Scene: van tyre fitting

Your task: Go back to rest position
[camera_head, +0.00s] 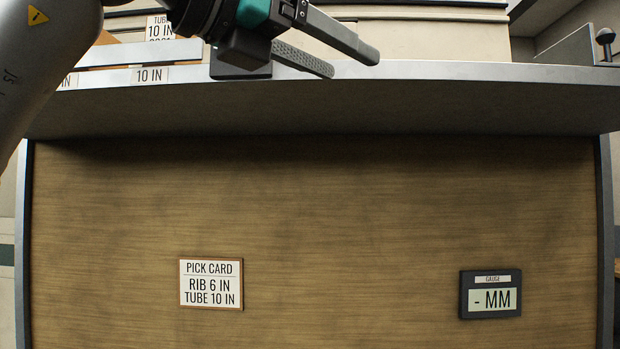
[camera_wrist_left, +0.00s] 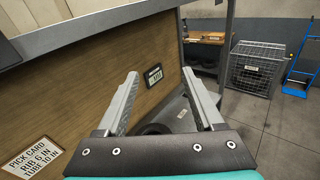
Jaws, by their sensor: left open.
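My left gripper (camera_head: 352,58) reaches in from the upper left in the head view, just above the bench's front edge (camera_head: 450,72). Its two fingers are apart with nothing between them. In the left wrist view the open left gripper (camera_wrist_left: 168,87) faces past the bench's wooden front panel toward the floor. My right gripper is not in view.
The wooden front panel (camera_head: 350,200) carries a pick card (camera_head: 211,284) reading "RIB 6 IN, TUBE 10 IN" and a gauge (camera_head: 491,295) showing "- MM". The left wrist view shows a wire cage (camera_wrist_left: 254,69), a blue hand truck (camera_wrist_left: 302,75) and open floor (camera_wrist_left: 270,130).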

